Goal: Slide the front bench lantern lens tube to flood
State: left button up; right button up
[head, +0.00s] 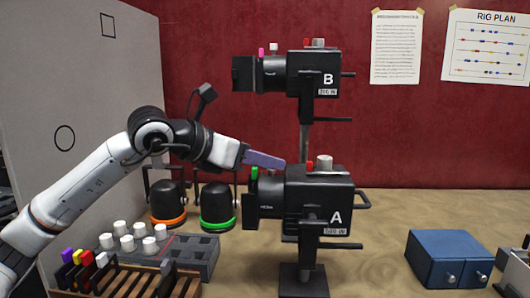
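The front bench lantern marked A (330,200) is a black box on a short stand at the middle of the bench. Its lens tube (267,206) points left, and a green knob (254,174) stands up at its front end. A red knob (309,167) and a pale round knob (323,163) are on top of the body. My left gripper (268,160) reaches in from the left, its purple finger just above the lens tube, behind or over the green knob; contact cannot be told. Only one finger shows clearly. My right gripper is out of view.
A second lantern marked B (305,78) hangs on a pole above. Dark lamps with an orange ring (169,219) and a green ring (217,224) stand left of lantern A. A grey tray (205,250), wooden rack (140,283) and blue box (447,258) are near.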

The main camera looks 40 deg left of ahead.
pick_arm(q)
jog(key=shift+w+f, duration=0.15)
jog(key=shift+w, duration=0.1)
grip_shut()
jog(key=shift+d, duration=0.1)
